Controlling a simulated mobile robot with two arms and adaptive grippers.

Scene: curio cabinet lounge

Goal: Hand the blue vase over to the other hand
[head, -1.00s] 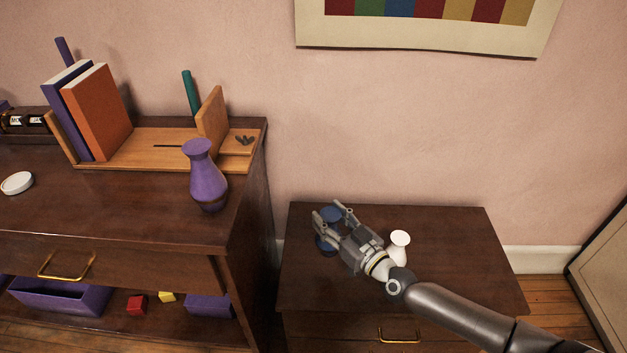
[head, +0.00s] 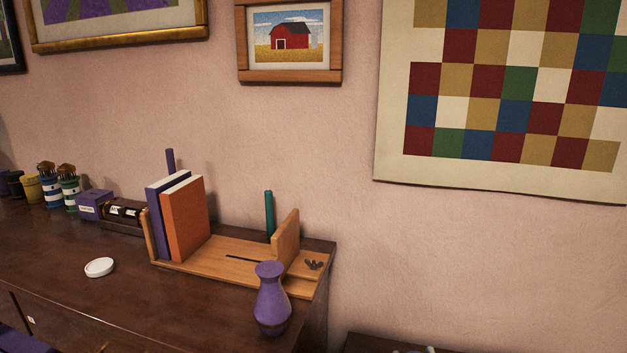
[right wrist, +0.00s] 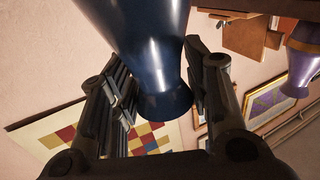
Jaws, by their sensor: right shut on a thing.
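The dark blue, glossy vase (right wrist: 140,28) fills the upper middle of the right wrist view. My right gripper (right wrist: 160,72) is shut on it, with one finger on each side of its narrowing part. The vase's wide part runs out of the top of that view, so its full outline is hidden. In the head view the blue vase does not show. Only a small pale grey bit shows at the bottom edge there, too little to identify for sure. My left gripper is in neither view.
A purple vase (head: 271,299) stands near the right end of the dark cabinet top (head: 190,312). Behind it is a wooden book rack (head: 232,254) with an orange book (head: 185,220). A white lid (head: 99,267) lies left. A low cabinet's edge (head: 365,343) shows at the bottom.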

